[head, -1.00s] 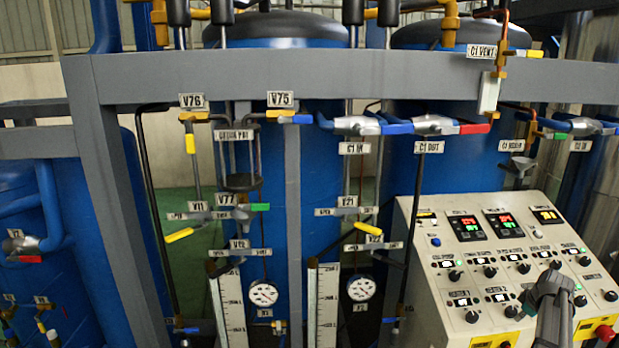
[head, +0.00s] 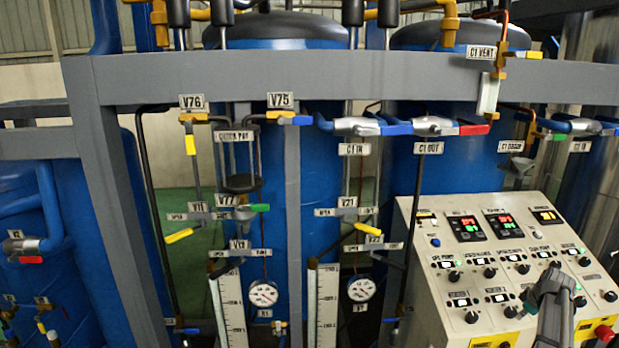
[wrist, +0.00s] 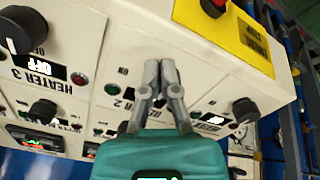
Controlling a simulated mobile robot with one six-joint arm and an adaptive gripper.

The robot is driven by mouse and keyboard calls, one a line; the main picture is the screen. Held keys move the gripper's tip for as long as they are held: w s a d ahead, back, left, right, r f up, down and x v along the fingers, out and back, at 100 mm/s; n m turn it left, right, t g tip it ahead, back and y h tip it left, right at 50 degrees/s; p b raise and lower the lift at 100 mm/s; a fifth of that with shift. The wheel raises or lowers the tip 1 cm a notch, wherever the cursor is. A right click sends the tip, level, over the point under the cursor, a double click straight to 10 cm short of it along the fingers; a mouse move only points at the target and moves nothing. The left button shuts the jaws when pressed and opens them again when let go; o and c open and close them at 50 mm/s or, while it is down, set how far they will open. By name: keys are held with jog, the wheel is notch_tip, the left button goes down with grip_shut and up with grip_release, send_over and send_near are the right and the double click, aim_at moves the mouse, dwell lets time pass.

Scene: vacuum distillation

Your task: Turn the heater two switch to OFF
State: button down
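My gripper (wrist: 160,68) is over the pale control panel (wrist: 215,65) in the wrist view. Its grey fingertips are close together, with a narrow gap. The heater two label (wrist: 117,100) is partly covered by the fingers and the teal gripper body. An ON mark (wrist: 122,71) shows just left of the fingers. The heater two switch is hidden behind the fingers, and I cannot tell whether they hold it. In the head view my gripper (head: 551,285) is over the panel's lower right part (head: 428,318), and its fingertips are hard to make out.
Another black knob (wrist: 244,108) is to the right. A red button (wrist: 214,5) sits on a yellow plate (wrist: 240,35).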

jog(key=shift+s+d+f, duration=0.15)
jog(key=shift+s+d, duration=0.1)
dwell(0.6)
jog(key=p+v, duration=0.5)
jog(key=v, duration=0.1)
dwell(0.5)
